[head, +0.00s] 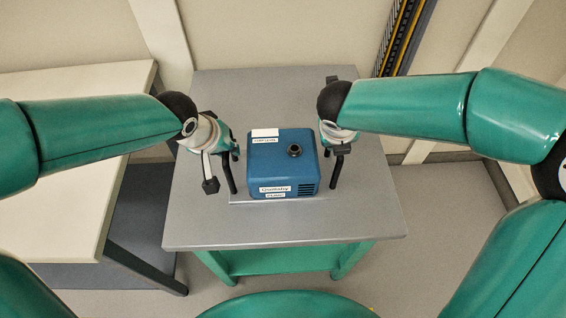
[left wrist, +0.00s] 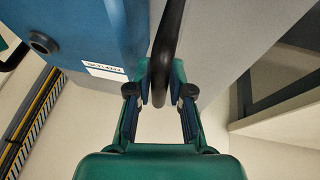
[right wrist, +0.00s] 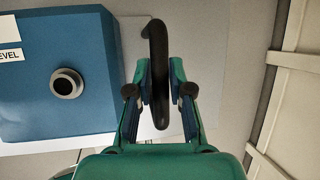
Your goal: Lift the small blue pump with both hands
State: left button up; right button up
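The blue pump (head: 283,165) is a box with white labels and a round black port on top, on the grey table. A black handle stands at each side. My left gripper (head: 229,152) is at the left handle (head: 228,177); in the left wrist view its fingers (left wrist: 161,88) press on both sides of that black bar. My right gripper (head: 337,148) is at the right handle (head: 336,173); in the right wrist view its fingers (right wrist: 160,88) close on that bar (right wrist: 158,45). The pump looks level. Any gap under it cannot be made out.
The grey table (head: 330,222) has free room in front of and behind the pump. A pale plate (head: 260,202) shows at the pump's front edge. A cream bench (head: 60,215) stands at the left. A wall with a yellow-and-black cable strip (head: 402,35) is behind.

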pick_arm(q)
grip_shut()
pick_arm(e)
grip_shut()
pick_arm(q)
jog(key=shift+w+r, duration=0.1)
pick_arm(e)
jog(key=shift+r, duration=0.15)
pick_arm(q)
jog(key=shift+r, duration=0.1)
pick_arm(e)
jog(key=shift+w, duration=0.1)
